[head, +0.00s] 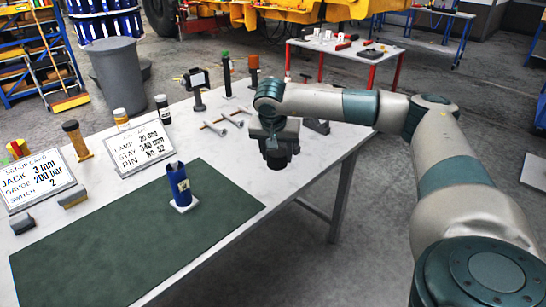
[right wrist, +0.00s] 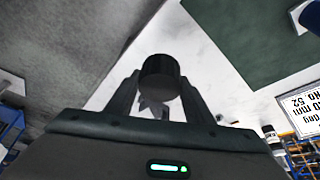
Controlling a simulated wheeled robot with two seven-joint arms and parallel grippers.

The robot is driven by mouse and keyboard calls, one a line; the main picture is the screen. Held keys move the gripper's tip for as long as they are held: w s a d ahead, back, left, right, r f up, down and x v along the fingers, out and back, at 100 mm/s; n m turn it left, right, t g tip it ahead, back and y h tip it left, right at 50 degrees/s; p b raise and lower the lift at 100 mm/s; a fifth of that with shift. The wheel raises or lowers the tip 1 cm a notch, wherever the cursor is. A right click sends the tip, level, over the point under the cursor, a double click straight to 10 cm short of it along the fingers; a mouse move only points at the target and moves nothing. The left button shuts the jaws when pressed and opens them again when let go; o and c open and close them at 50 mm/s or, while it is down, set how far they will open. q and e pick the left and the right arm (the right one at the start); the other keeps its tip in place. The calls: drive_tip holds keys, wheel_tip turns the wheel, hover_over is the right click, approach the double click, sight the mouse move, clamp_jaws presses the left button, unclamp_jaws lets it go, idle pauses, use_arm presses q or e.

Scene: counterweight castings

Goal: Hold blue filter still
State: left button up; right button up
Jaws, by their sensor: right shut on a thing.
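The blue filter (head: 179,185) stands upright on a small white square on the green mat (head: 110,245). A dark blue thing at the top right edge of the right wrist view (right wrist: 311,16) looks like part of it. My right gripper (head: 277,145) is well to the right of the filter, above the table's right part, and does not touch it. It is shut on a black cylinder (right wrist: 160,78), seen between its two fingers in the right wrist view. My left gripper is not in view.
Two white cards (head: 36,180) (head: 138,147) stand on the white table (head: 225,175) behind the mat. The table's right edge is under my right arm. A grey bin (head: 118,75) stands behind.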

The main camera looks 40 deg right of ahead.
idle(0.4)
drive_tip(key=s+a+n+y, duration=0.1)
drive_tip(key=s+a+n, duration=0.1)
drive_tip(key=a, duration=0.8)
drive_tip(key=s+a+n+t+y, duration=0.1)
drive_tip(key=a+n, duration=0.4)
drive_tip(key=a, duration=0.5)
drive_tip(key=s+a+n+y, duration=0.1)
drive_tip(key=s+a+n, duration=0.2)
drive_tip(key=a, duration=0.7)
drive_tip(key=shift+a+r+t, duration=0.25)
drive_tip(key=shift+r+t, duration=0.05)
drive_tip(key=shift+r, duration=0.1)
drive_tip(key=shift+w, duration=0.1)
